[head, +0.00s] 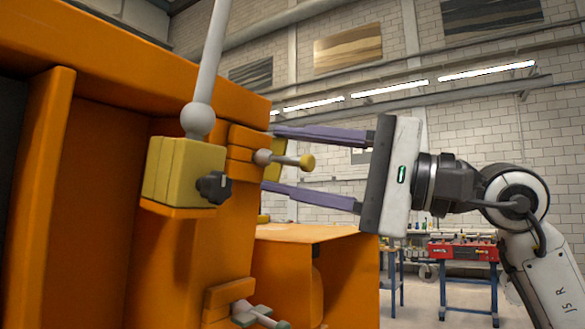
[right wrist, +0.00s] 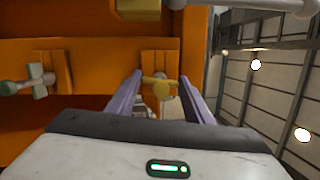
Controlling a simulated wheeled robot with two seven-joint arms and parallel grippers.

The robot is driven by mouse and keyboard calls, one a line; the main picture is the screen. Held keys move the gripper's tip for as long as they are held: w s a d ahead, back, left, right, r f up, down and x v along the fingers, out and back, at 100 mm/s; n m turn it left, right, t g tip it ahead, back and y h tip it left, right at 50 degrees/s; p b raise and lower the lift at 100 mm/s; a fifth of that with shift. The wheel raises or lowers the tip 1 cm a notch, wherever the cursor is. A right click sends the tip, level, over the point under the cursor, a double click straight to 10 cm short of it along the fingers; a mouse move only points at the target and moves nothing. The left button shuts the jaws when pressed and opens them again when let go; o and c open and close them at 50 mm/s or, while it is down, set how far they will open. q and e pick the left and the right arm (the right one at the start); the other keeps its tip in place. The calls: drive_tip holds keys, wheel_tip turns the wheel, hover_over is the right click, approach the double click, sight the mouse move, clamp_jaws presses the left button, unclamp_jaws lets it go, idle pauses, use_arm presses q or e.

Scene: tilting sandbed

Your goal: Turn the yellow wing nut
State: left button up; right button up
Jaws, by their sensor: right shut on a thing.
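The yellow wing nut (right wrist: 158,88) shows between my right fingers in the right wrist view, in front of an orange panel. In the head view its grey stem with a yellow knob (head: 307,162) sticks out from an orange block, and part of it is hidden. My right gripper (head: 272,160) reaches in from the right with its two purple fingers, one above and one below the nut. In the right wrist view the gripper (right wrist: 160,78) has the nut between its finger ends and is shut on it. My left gripper is out of view.
A yellow block (head: 180,172) with a black knob (head: 213,187) and a tall grey lever (head: 207,75) stands close left of the nut. A pale green wing nut (head: 258,314) sits lower on the orange frame (head: 215,245).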

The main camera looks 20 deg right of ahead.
drive_tip(key=m+b, duration=0.1)
drive_tip(key=m, duration=0.2)
drive_tip(key=shift+f+t, duration=0.15)
drive_tip(key=shift+t, duration=0.15)
drive_tip(key=m+t+b, duration=0.1)
drive_tip(key=m, duration=0.2)
drive_tip(key=m+b, duration=0.1)
drive_tip(key=m, duration=0.3)
drive_tip(key=shift+a+t, duration=0.1)
drive_tip(key=shift+t, duration=0.3)
drive_tip(key=m+t+b, duration=0.1)
drive_tip(key=m+b, duration=0.1)
drive_tip(key=m, duration=0.2)
drive_tip(key=shift+h, duration=0.3)
drive_tip(key=m, duration=0.2)
drive_tip(key=shift+m+t+h, duration=0.3)
use_arm(q)
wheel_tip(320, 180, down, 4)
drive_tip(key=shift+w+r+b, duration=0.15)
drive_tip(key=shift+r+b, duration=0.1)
drive_tip(key=shift+b, duration=0.15)
use_arm(e)
drive_tip(key=shift+m, duration=0.6)
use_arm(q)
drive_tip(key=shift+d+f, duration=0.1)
use_arm(e)
drive_tip(key=o, duration=1.1)
drive_tip(key=shift+c, duration=0.2)
